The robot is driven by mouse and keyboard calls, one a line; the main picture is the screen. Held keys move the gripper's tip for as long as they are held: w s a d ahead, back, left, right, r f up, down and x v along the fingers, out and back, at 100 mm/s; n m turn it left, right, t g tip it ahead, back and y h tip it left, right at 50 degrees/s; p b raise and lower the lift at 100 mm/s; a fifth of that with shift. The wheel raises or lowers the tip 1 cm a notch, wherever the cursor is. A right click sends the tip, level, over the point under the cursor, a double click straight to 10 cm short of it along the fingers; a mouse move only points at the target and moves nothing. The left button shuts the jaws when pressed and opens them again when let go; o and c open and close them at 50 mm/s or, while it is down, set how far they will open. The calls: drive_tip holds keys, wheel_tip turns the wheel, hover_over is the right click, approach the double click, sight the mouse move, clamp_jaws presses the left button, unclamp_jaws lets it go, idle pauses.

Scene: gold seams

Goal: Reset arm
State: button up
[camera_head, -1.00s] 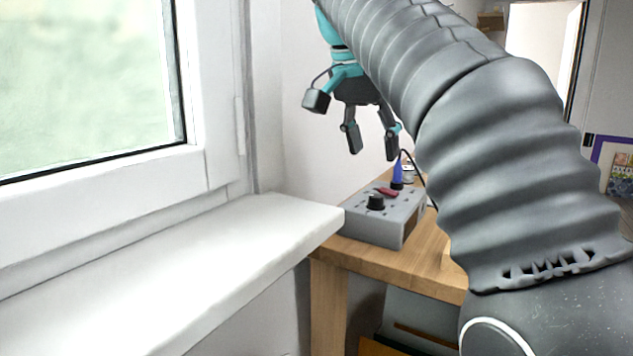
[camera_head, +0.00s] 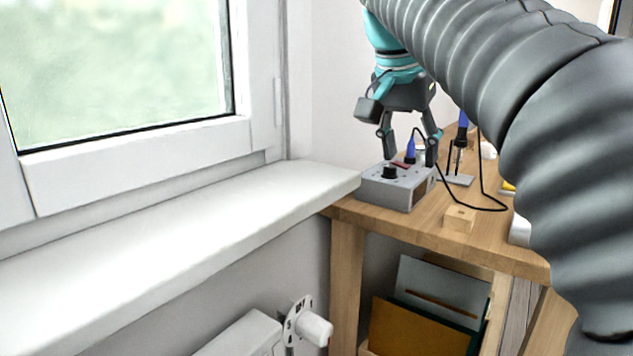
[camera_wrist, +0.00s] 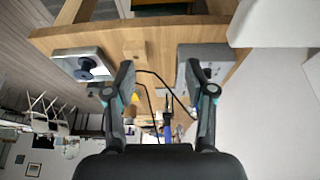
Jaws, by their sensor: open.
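My gripper (camera_head: 410,151) hangs from my grey ribbed arm, fingers pointing down and apart, with nothing between them. In the head view its fingertips overlap the back of a grey box with a black knob (camera_head: 389,172); I cannot tell whether they touch it. In the wrist view my gripper (camera_wrist: 160,82) shows its two fingers spread, above the wooden bench, with the grey box (camera_wrist: 214,52) behind the right finger. My ribbed arm hides the right part of the bench in the head view.
The wooden bench (camera_head: 400,231) also holds a wooden block (camera_head: 459,218) and a blue-handled iron in a stand (camera_head: 462,140) with a black cable. A white windowsill (camera_head: 180,228) runs beside it at the left. A radiator valve (camera_head: 313,328) is below. Folders (camera_head: 420,325) stand under the bench.

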drive_tip(key=s+f+n+y, duration=0.1)
drive_tip(key=s+f+n, duration=0.1)
drive_tip(key=s+f, duration=0.4)
drive_tip(key=s+d+f+n+t+y, duration=0.1)
drive_tip(key=s+f+n, duration=0.2)
drive_tip(key=f, duration=1.1)
drive_tip(key=s+d+f+n+t, duration=0.1)
drive_tip(key=s+f+n, duration=0.1)
drive_tip(key=s+f, duration=0.7)
drive_tip(key=shift+s+f+y, duration=0.15)
drive_tip(key=shift+f+y, duration=0.25)
drive_tip(key=shift+f, duration=0.45)
